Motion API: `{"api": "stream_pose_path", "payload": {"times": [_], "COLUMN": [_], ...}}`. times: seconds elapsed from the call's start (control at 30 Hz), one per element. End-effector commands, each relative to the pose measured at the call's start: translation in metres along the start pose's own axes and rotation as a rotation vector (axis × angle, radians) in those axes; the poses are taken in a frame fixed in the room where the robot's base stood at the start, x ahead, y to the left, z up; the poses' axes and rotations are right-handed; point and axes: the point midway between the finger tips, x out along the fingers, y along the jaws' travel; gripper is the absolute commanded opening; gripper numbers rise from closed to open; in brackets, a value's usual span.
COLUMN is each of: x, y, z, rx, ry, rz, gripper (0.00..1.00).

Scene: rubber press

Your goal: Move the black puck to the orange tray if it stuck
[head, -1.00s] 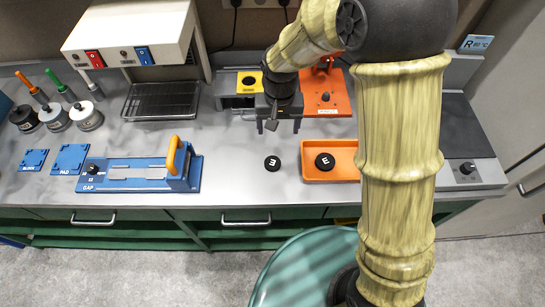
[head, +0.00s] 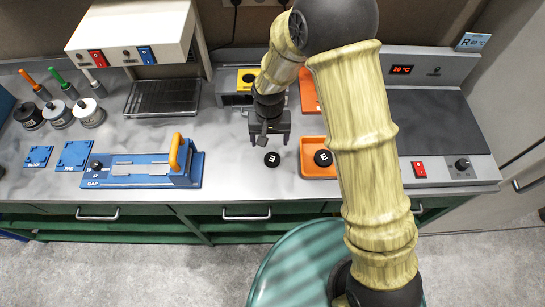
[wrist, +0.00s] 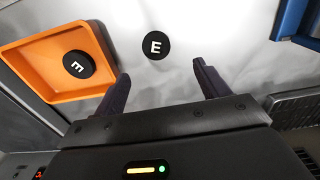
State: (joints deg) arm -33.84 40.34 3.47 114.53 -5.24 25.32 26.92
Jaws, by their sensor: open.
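A black puck (head: 272,159) with a white letter lies flat on the grey bench, just left of the orange tray. In the wrist view this puck (wrist: 155,46) shows an E and lies beyond my fingertips, between their lines. The orange tray (wrist: 22,56) holds another black lettered puck (wrist: 77,64); in the head view that puck (head: 323,157) sits in the tray (head: 313,172), whose right part is hidden behind my arm. My gripper (wrist: 161,74) is open and empty. In the head view my gripper (head: 268,140) is just behind the loose puck, touching neither puck.
A blue gap fixture (head: 140,170) with an orange handle stands to the left. A wire rack (head: 162,97) and a yellow-topped grey block (head: 246,80) are behind. A hot plate (head: 430,122) stands at right. Bench between fixture and loose puck is clear.

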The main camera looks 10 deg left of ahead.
Motion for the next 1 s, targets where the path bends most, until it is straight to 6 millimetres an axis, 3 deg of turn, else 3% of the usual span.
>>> {"api": "stream_pose_path", "payload": {"times": [0.4,0.8,1.0], "x": [0.047,0.050,0.065], "y": [0.000,0.001,0.005], "z": [0.000,0.000,0.002], "rx": [0.000,0.000,0.000], "ry": [0.000,0.000,-0.003], "rz": [0.000,0.000,0.002], "gripper": [0.74,0.74,0.74]}}
